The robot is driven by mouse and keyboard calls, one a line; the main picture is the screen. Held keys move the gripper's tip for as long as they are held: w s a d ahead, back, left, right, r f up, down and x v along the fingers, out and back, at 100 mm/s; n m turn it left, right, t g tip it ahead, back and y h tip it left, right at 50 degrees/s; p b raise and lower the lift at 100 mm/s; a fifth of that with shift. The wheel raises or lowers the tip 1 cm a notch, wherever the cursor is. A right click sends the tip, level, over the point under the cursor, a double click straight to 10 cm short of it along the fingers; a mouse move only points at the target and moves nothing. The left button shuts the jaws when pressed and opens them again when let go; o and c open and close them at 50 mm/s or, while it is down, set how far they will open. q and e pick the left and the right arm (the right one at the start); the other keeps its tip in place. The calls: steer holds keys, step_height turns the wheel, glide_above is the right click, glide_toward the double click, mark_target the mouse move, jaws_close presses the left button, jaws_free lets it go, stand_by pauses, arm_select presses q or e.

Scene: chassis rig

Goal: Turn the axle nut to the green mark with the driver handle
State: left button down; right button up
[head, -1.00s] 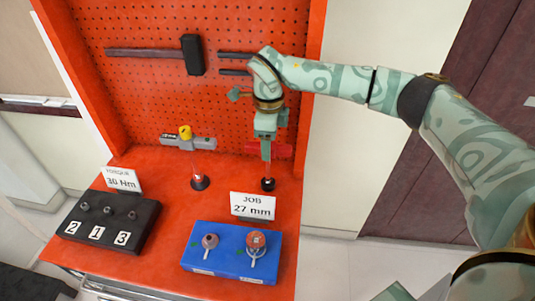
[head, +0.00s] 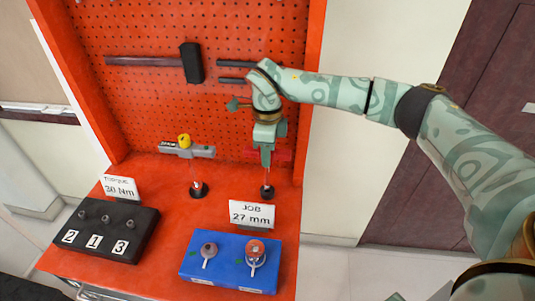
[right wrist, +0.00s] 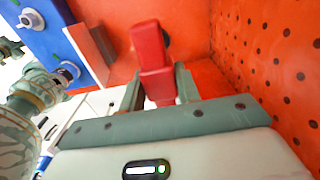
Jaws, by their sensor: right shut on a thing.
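The red driver handle (head: 283,155) is at the right of the bench, above a thin rod on a round black base (head: 267,192). My right gripper (head: 266,160) points down and is shut on it; the handle (right wrist: 152,65) shows between the fingers in the right wrist view. The blue block (head: 225,278) stands at the front of the bench. My left gripper is not in view.
A "27 mm" card (head: 251,214) stands behind the blue block. A grey tool with a yellow knob (head: 186,146) is on a second stand. A red pegboard (head: 140,100) closes the back.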

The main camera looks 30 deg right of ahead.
steer(key=s+a+r+p, duration=0.3)
steer(key=s+a+r, duration=0.5)
steer(key=s+r, duration=0.3)
steer(key=shift+s+a+r+p, duration=0.2)
steer(key=shift+r+p, duration=0.1)
steer(key=shift+r, duration=0.15)
steer(key=shift+w+r, duration=0.1)
steer(key=shift+r, duration=0.05)
steer(key=shift+w+d+r+p, duration=0.15)
steer(key=shift+w+r+p, duration=0.05)
steer(key=shift+r+p, duration=0.45)
steer(key=shift+w+d+r+p, duration=0.15)
steer(key=shift+w+r+p, duration=0.05)
steer(key=shift+r+p, duration=0.45)
steer(key=shift+w+d+r+p, duration=0.2)
steer(key=shift+r+p, duration=0.3)
steer(key=shift+r, duration=0.2)
